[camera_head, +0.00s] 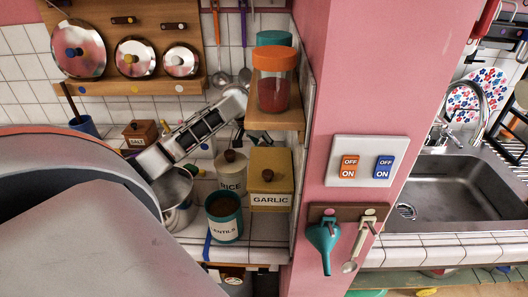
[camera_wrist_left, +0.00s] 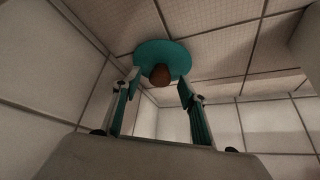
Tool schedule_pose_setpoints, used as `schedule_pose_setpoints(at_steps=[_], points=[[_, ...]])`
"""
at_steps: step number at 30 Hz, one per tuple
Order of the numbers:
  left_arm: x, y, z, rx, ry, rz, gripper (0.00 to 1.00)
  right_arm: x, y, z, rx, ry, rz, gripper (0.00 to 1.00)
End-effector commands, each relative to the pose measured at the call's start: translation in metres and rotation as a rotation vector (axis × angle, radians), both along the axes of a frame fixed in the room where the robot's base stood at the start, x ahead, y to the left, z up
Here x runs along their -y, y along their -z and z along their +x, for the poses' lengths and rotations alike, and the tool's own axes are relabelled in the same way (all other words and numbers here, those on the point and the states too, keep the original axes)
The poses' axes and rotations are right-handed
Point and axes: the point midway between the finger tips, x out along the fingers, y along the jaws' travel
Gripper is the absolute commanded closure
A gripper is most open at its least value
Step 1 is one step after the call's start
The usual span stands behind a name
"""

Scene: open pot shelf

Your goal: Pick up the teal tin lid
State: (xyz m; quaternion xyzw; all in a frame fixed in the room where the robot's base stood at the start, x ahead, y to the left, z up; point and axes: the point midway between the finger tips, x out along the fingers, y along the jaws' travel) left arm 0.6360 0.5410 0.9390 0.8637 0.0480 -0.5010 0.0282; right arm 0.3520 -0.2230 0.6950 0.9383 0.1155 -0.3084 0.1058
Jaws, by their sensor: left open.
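The teal tin lid (camera_wrist_left: 148,52) is a flat teal disc with a round brown knob (camera_wrist_left: 160,75) facing the camera in the left wrist view. It lies against pale tiles, just beyond my left gripper. My left gripper (camera_wrist_left: 160,88) is open, its fingertips apart on either side of the knob; I cannot tell whether they touch the lid. In the head view my left arm reaches in from the left over the counter, and its gripper (camera_head: 243,112) is partly hidden near the small shelf. I cannot make out the lid in the head view. My right gripper is not in view.
An open teal LENTILS tin (camera_head: 224,228), a RICE tin (camera_head: 231,172) and a yellow GARLIC tin (camera_head: 270,185) crowd the counter. A metal pot (camera_head: 178,203) stands left. An orange-lidded jar (camera_head: 274,92) sits on the wooden shelf (camera_head: 272,120) by the pink wall.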

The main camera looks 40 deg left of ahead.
Motion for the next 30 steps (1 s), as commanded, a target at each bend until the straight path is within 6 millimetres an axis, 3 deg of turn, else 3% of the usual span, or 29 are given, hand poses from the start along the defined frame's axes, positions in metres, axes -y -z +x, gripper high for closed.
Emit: schedule_pose_setpoints(at_steps=[6,11,12,30], points=[[0.000,0.001,0.001,0.001,0.000,0.000,0.57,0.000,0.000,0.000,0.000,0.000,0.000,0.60],[0.000,0.001,0.001,0.001,0.000,0.000,0.96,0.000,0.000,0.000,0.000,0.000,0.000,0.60],[0.000,0.000,0.001,0.001,0.000,0.000,0.99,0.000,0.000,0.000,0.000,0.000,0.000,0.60],[-0.010,-0.011,0.003,0.002,-0.003,0.002,0.99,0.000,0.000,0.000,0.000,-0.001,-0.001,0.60]])
